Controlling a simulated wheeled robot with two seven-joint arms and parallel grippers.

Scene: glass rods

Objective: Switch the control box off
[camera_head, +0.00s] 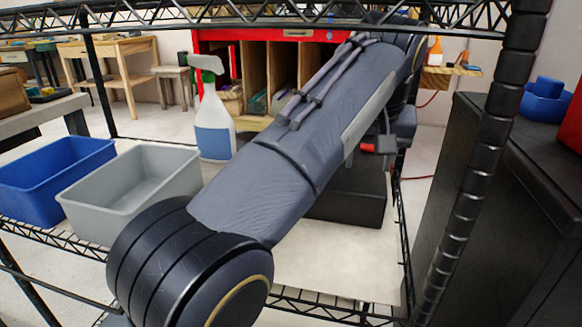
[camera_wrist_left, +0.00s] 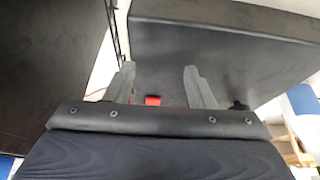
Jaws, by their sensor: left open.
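The control box (camera_head: 345,198) is a black box on the wire shelf, partly hidden behind my left arm in the head view. Its dark face (camera_wrist_left: 215,50) fills much of the left wrist view. A small red switch (camera_head: 367,147) shows at its upper right, and the red part also shows in the wrist view (camera_wrist_left: 153,99), between the fingers. My left gripper (camera_head: 384,144) is beside the switch, its grey fingers apart in the wrist view (camera_wrist_left: 160,75). I cannot tell whether a finger touches the switch. My right gripper is not in view.
A grey bin (camera_head: 130,190), a blue bin (camera_head: 50,185) and a spray bottle (camera_head: 213,125) stand on the shelf at left. A black shelf post (camera_head: 470,185) rises at right, close to a large dark cabinet (camera_head: 440,170). A wire shelf (camera_head: 290,14) spans above.

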